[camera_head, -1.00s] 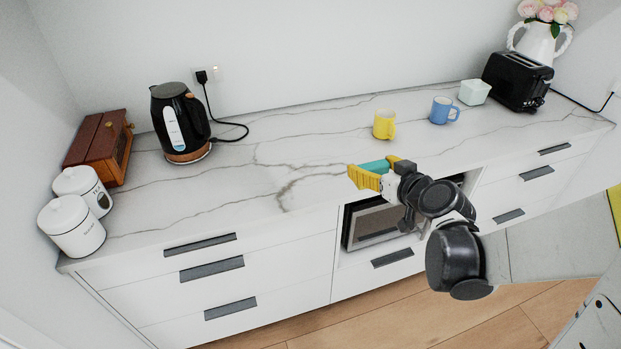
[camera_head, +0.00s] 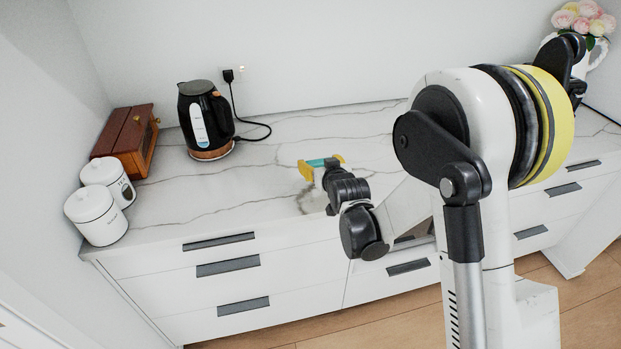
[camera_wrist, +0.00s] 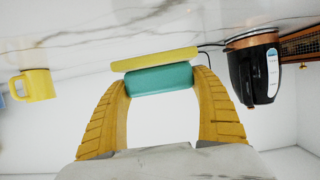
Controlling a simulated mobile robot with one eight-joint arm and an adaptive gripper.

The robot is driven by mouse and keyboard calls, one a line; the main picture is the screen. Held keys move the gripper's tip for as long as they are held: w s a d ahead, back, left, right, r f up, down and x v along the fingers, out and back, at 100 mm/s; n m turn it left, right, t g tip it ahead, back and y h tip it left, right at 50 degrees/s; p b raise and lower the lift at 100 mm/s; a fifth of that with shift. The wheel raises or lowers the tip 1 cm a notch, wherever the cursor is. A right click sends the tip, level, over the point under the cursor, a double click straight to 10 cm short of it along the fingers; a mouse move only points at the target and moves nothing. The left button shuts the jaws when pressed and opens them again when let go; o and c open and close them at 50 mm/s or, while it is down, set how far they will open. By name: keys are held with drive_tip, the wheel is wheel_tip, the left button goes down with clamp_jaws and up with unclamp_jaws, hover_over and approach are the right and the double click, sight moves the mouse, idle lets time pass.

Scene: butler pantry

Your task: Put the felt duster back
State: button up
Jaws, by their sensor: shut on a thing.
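The felt duster has a teal body (camera_wrist: 160,78) and a yellow layer (camera_wrist: 153,58). In the wrist view it sits between the two yellow ribbed fingers of my gripper (camera_wrist: 162,84), one finger at each end. My gripper is shut on it. In the head view my gripper (camera_head: 321,168) is over the middle of the marble counter, with the teal of the duster (camera_head: 317,162) showing between the fingers. In the wrist view the yellow layer faces the counter. I cannot tell how large the gap to the counter is.
A black kettle (camera_head: 205,121), a wooden box (camera_head: 127,140) and two white canisters (camera_head: 96,214) stand on the left of the counter (camera_head: 180,205). A yellow mug (camera_wrist: 36,85) shows in the wrist view. The counter between kettle and gripper is clear.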

sight(311, 183)
drive_tip(key=w+a+f, duration=0.2)
drive_tip(key=shift+w+a+f+b, duration=0.15)
drive_tip(key=shift+w+a+b, duration=0.1)
drive_tip(key=shift+a+b, duration=0.1)
wheel_tip(311, 183, down, 4)
drive_tip(key=shift+w+f+b, duration=0.1)
drive_tip(key=shift+b, duration=0.75)
drive_tip(key=shift+r, duration=0.2)
drive_tip(key=shift+f, duration=0.15)
drive_tip(key=o, duration=1.3)
drive_tip(key=shift+c, duration=0.2)
